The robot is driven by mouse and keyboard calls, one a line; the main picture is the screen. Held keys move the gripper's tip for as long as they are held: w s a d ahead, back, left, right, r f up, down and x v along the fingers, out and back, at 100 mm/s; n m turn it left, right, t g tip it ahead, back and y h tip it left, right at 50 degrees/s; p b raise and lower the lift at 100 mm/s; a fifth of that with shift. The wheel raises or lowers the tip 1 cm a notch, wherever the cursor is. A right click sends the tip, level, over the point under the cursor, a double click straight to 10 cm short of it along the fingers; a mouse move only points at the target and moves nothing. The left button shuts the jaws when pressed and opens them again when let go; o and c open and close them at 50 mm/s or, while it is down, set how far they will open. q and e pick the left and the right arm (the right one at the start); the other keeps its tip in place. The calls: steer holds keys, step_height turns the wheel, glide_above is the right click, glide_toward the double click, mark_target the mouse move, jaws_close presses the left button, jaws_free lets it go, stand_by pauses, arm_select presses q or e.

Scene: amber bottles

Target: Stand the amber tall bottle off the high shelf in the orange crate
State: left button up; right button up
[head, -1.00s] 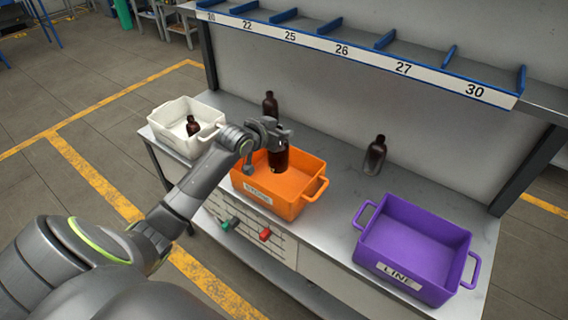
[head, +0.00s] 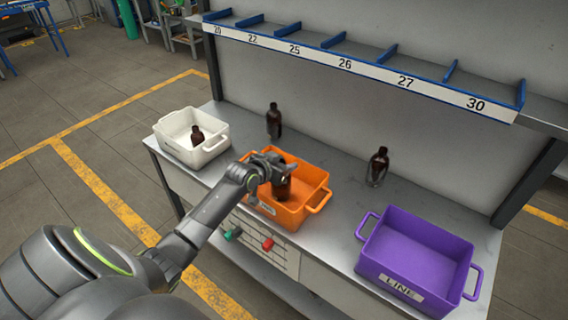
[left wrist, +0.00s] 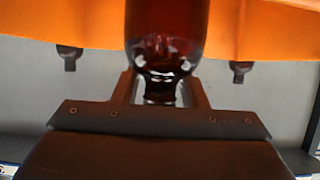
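The amber tall bottle (head: 283,189) is upright, its lower part inside the orange crate (head: 292,216). I cannot tell whether its base touches the crate floor. My left gripper (head: 272,171) is above the crate and shut on the bottle's neck. In the left wrist view the bottle (left wrist: 165,32) runs away from between the fingers (left wrist: 160,92), with the orange crate (left wrist: 255,28) behind it. The high shelf (head: 357,66), with blue dividers and numbered labels, runs along the back; I see no bottle on it. My right gripper is not in view.
A white crate (head: 212,147) with a small amber bottle (head: 197,136) stands at the left. Two more amber bottles stand on the bench, one behind the orange crate (head: 273,122) and one to its right (head: 378,167). An empty purple crate (head: 430,243) is at the right.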

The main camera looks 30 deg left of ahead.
arm_select(q)
steer(key=shift+o, duration=0.6)
steer(key=shift+r, duration=0.1)
steer(key=v, duration=1.2)
steer(key=shift+a, duration=0.1)
